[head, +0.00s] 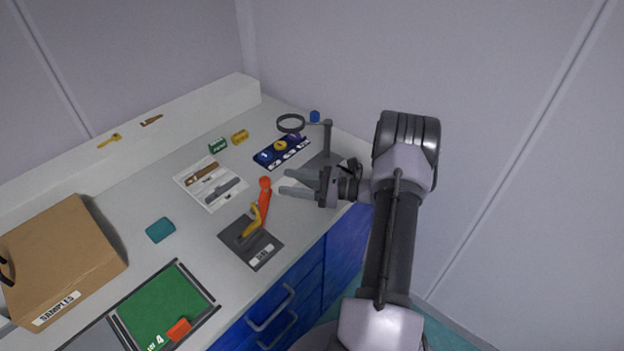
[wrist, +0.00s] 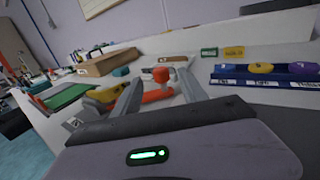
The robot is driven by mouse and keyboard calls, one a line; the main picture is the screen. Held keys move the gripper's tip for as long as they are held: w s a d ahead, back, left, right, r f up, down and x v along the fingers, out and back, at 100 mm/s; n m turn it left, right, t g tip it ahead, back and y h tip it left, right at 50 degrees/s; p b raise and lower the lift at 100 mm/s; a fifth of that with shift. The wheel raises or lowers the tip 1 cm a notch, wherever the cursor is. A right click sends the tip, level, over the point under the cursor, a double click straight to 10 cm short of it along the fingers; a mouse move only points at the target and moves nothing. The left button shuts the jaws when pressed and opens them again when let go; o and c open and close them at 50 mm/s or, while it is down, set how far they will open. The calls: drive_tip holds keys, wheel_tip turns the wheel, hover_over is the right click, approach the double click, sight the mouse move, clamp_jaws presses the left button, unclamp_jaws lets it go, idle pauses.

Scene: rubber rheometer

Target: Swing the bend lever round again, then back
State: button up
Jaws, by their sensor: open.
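The bend lever (head: 264,194) is an orange-red arm with a round knob, standing by a yellow part (head: 254,222) on a dark labelled plate (head: 266,250) near the bench's front edge. In the wrist view, the orange lever (wrist: 158,95) and its red knob (wrist: 161,75) show between and beyond the fingers, with the yellow part (wrist: 104,95) to the left. My gripper (head: 283,182) is open and empty, just right of the knob, its fingers pointing left toward it. It also shows in the wrist view (wrist: 160,85). I see no clear contact with the lever.
A blue rack (head: 302,147) with coloured pieces and a magnifier (head: 291,123) stand at the back right. A teal block (head: 160,230), cardboard box (head: 60,256) and green mat (head: 165,304) are to the left.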

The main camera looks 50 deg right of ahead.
drive_tip(key=p+v, duration=0.1)
drive_tip(key=v, duration=0.5)
drive_tip(key=shift+s+d, duration=0.2)
drive_tip(key=shift+s, duration=0.15)
idle(0.8)
